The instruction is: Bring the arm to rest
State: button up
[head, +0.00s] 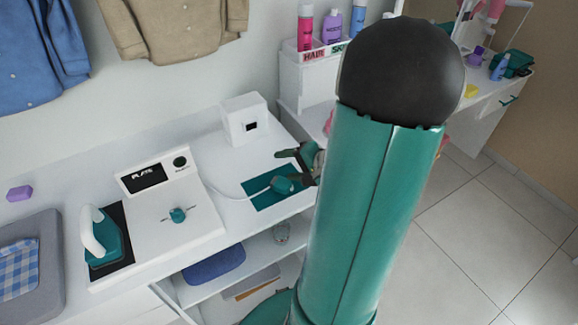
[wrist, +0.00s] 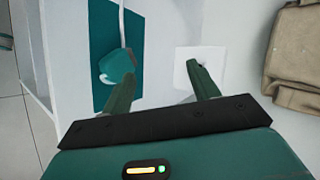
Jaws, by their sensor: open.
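My arm's large teal link with a black joint fills the right middle of the head view. My gripper (head: 288,167) shows just left of that link, partly hidden by it, over the white worktop. In the wrist view my gripper (wrist: 160,74) has its two dark green fingers spread wide, with nothing between them. A teal corded object (wrist: 117,65) lies on a teal mat (wrist: 100,20), close to the left fingertip in the picture; I cannot tell the gap. The same mat shows in the head view (head: 262,201).
The worktop holds a small white box (head: 243,120), a control panel (head: 150,176) and an iron (head: 105,240). Shirts (head: 175,25) hang behind. Bottles (head: 305,28) stand on a rack at the back. A blue folded cloth (head: 214,265) lies on the shelf below. Tiled floor (head: 470,220) is clear at right.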

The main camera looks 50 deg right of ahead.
dwell(0.3)
jog(key=w+a+r+n+g+y, duration=0.1)
jog(key=a+r+n+g, duration=0.25)
jog(key=a, duration=0.65)
jog(key=a+r+n+g+y, duration=0.1)
jog(key=a+r+n+g, duration=0.3)
jog(key=a, duration=0.5)
jog(key=s+a+r+n+t+h, duration=0.1)
jog(key=s+a+r+n+h, duration=0.3)
jog(key=s+a+r+n, duration=0.3)
notch_tip(320, 180, up, 3)
jog(key=shift+a+f+n+t+h, duration=0.1)
jog(key=shift+a+n+t+h, duration=0.3)
jog(key=shift+a, duration=0.75)
